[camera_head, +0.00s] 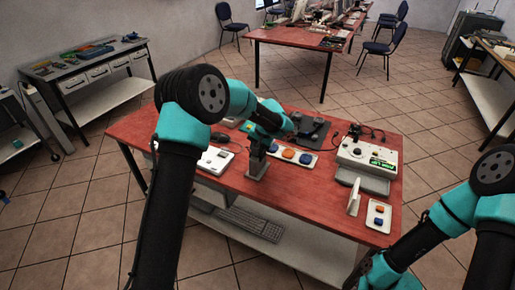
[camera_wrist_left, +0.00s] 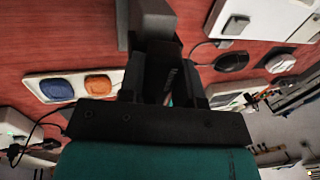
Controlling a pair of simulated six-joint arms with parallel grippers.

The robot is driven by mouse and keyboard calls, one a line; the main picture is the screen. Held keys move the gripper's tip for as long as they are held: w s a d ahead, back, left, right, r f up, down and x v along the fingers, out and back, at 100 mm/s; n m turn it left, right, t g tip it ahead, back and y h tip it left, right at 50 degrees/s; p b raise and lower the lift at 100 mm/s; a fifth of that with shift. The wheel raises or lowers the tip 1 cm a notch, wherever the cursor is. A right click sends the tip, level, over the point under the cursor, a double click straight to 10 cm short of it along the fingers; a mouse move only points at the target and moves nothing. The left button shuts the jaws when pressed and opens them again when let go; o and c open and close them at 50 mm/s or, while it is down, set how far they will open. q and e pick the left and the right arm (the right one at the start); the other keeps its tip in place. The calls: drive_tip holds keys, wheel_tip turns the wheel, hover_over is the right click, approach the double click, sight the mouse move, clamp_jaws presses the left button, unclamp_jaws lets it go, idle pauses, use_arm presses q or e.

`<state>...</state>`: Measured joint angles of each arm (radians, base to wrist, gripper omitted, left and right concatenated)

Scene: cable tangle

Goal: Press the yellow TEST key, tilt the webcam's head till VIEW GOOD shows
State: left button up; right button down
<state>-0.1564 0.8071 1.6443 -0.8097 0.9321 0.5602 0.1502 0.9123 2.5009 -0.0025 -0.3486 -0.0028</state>
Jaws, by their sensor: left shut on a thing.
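My left gripper (camera_head: 259,148) points down over the middle of the red table and is shut on a dark grey upright piece (camera_head: 257,166), likely the webcam or its stand. In the left wrist view the jaws (camera_wrist_left: 165,85) close around a black block (camera_wrist_left: 152,22); its detail is hidden in shadow. An orange-yellow key (camera_head: 288,154), likely TEST, sits on a white button strip just right of the gripper; it also shows in the wrist view (camera_wrist_left: 98,85). A green lit display (camera_head: 383,163) on a white box has text too small to read. My right gripper is at the lower edge, its jaws unclear.
A blue key (camera_head: 306,158) shares the strip. A white panel (camera_head: 354,197) stands upright near a small tray (camera_head: 379,215) with blue and red pieces. A white pad (camera_head: 215,159) lies left of the left gripper. A keyboard (camera_head: 251,223) is on the lower shelf.

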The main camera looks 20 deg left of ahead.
use_arm(q)
drive_tip(key=o, duration=0.9)
drive_tip(key=v, duration=1.7)
drive_tip(key=shift+d+r, duration=0.1)
drive_tip(key=shift+r, duration=0.1)
